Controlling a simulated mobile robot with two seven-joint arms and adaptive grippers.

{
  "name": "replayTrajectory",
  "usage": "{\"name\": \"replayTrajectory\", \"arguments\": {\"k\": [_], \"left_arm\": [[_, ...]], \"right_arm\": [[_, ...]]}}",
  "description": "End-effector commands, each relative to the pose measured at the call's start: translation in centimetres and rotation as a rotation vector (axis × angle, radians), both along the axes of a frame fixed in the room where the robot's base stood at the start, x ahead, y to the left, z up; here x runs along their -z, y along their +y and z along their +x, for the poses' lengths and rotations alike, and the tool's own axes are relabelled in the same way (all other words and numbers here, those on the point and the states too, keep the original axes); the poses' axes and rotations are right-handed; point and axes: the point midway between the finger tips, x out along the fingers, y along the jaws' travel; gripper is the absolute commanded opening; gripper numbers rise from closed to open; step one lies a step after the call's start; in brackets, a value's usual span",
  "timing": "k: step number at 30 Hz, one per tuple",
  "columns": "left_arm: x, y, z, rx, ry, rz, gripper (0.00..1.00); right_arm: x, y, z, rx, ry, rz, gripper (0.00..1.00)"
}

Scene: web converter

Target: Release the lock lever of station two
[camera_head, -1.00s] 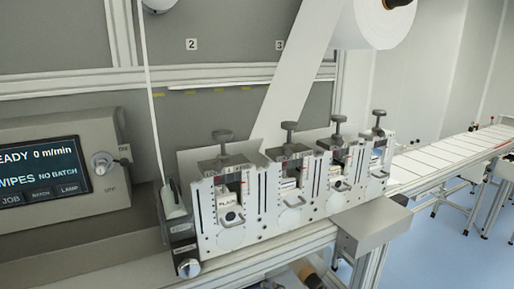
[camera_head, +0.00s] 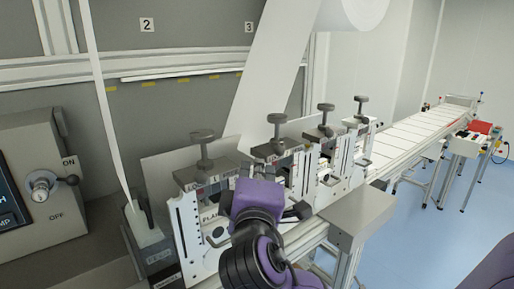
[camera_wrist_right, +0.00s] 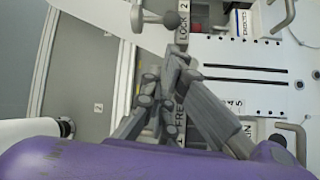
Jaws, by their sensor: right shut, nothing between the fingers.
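My right gripper (camera_wrist_right: 178,65) is shut and empty in the wrist view. Its fingertips are at a label strip (camera_wrist_right: 184,38) marked LOCK, 2 and FREE, between the two words; I cannot tell if they touch it. My left gripper is not in view.
Station one's T-handle (camera_head: 203,139) stands left of my wrist. Two more stations stand at the right, one with a T-handle (camera_head: 325,110). A grey box (camera_head: 360,212) juts out in front. A white web (camera_head: 268,80) hangs behind. The control panel (camera_head: 38,170) is at the left.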

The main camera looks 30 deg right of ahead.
Motion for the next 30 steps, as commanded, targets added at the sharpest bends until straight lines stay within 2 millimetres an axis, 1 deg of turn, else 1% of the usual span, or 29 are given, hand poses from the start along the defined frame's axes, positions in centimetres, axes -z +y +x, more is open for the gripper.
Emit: {"name": "replayTrajectory", "arguments": {"k": [4, 7, 15, 21, 25, 30], "left_arm": [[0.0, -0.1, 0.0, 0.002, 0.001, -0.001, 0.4], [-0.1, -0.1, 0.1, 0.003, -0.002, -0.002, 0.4], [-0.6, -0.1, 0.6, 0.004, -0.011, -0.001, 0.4], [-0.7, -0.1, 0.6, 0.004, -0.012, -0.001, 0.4], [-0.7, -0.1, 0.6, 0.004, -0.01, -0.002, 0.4], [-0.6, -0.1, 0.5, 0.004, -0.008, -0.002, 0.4]], "right_arm": [[0.0, -0.2, 0.3, 0.0, 0.001, -0.001, 0.0], [-0.1, -0.8, 1.2, 0.001, 0.0, -0.002, 0.0], [-0.5, -3.7, 5.2, 0.002, 0.0, -0.003, 0.0], [-0.6, -5.2, 7.4, 0.001, 0.001, -0.001, 0.0], [-0.6, -5.7, 8.0, 0.0, 0.0, 0.0, 0.0], [-0.6, -5.8, 8.2, 0.0, 0.0, 0.001, 0.0]]}}
